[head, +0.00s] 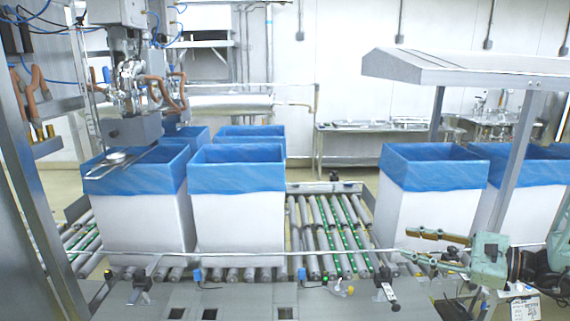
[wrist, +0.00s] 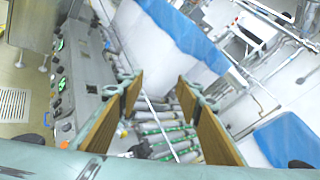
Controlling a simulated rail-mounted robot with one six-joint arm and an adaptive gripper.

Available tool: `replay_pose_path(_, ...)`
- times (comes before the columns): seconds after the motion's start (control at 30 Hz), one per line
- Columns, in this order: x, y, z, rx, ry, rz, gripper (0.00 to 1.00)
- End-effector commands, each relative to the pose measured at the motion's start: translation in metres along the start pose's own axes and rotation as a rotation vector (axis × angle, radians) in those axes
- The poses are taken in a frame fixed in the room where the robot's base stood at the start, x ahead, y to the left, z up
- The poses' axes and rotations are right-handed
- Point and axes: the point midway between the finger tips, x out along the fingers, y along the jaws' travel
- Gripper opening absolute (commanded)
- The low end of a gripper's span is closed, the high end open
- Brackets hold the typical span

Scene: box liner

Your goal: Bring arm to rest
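My gripper (head: 412,245) is at the lower right of the head view, with a teal body and two tan-padded fingers pointing left. It hangs in front of the roller conveyor, near the front rail. In the wrist view my gripper (wrist: 158,88) shows its two fingers spread apart, with nothing between them. Rollers and the rail show beyond the gap.
White boxes with blue liners (head: 238,205) stand on the roller conveyor (head: 325,235); one box (head: 433,195) is behind my gripper. A grey control panel (wrist: 85,80) is at the left in the wrist view. A canopy (head: 450,68) on posts stands at the right.

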Motion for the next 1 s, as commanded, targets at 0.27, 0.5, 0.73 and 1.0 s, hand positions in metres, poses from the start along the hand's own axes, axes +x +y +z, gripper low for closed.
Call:
replay_pose_path(0.27,0.021,0.029,0.06,-0.079,-0.006,0.145,0.32)
replay_pose_path(0.5,0.031,0.057,0.106,-0.149,-0.005,0.264,0.32)
replay_pose_path(0.73,0.037,0.085,0.146,-0.221,0.002,0.375,0.32)
replay_pose_path(1.0,0.037,0.12,0.188,-0.31,0.015,0.502,0.32)
